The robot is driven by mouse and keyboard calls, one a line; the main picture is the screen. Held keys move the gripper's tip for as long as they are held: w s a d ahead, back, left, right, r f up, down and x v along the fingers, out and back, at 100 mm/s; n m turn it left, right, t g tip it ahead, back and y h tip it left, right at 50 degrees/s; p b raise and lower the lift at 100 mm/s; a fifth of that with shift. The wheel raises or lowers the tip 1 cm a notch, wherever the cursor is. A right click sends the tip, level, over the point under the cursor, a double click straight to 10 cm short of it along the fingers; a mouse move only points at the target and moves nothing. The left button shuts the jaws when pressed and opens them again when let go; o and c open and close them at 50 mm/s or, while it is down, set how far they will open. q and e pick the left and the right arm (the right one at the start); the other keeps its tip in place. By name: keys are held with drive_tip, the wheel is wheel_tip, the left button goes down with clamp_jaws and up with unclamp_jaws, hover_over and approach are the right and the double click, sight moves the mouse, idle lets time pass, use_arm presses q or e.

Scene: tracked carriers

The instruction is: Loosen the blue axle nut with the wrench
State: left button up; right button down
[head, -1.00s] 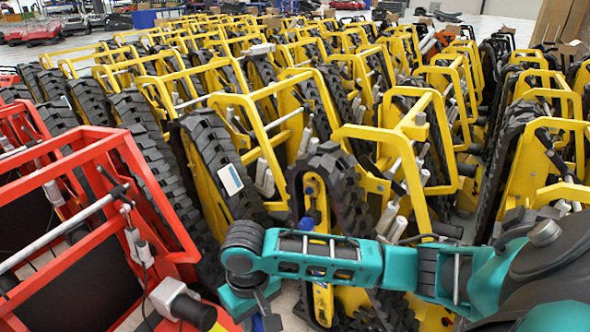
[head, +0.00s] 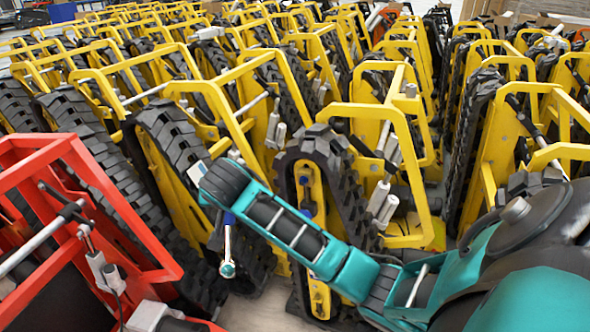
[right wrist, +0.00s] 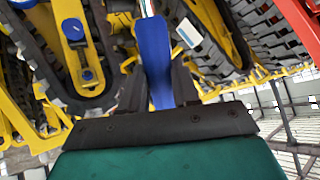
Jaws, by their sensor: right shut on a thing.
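The wrench has a blue handle (right wrist: 155,55) and a bright metal shaft beyond it. My right gripper (right wrist: 157,88) is shut on the handle, with one dark finger on each side. In the head view the wrench (head: 228,245) hangs beside my right wrist, its round metal head lowest, left of a yellow tracked carrier (head: 318,292). My wrist hides most of the gripper there. Blue round parts show on a carrier's yellow plate in the right wrist view, a large one (right wrist: 73,29) and a smaller one (right wrist: 88,76). I cannot tell which is the axle nut. The wrench appears apart from them.
Yellow carriers with black tracks stand upright in tight rows. A red frame (head: 100,190) stands close on the left, with a grey-and-black fitting (head: 155,318) low beside it. A little bare floor (head: 250,312) shows at the bottom.

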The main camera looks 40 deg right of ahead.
drive_tip(key=s+d+r+m+h+b, duration=0.2)
drive_tip(key=d+m+h, duration=0.1)
drive_tip(key=d+h, duration=0.2)
drive_tip(key=s+d+r+m+h+b, duration=0.2)
drive_tip(key=d+h, duration=0.4)
drive_tip(key=d, duration=0.3)
drive_tip(key=shift+s+d+r+m+g+h, duration=0.15)
drive_tip(key=shift+s+r+m+g+h, duration=0.2)
drive_tip(key=shift+s+r+m, duration=0.6)
drive_tip(key=shift+w+f+m, duration=0.2)
drive_tip(key=shift+w+m, duration=0.05)
drive_tip(key=shift+w, duration=0.15)
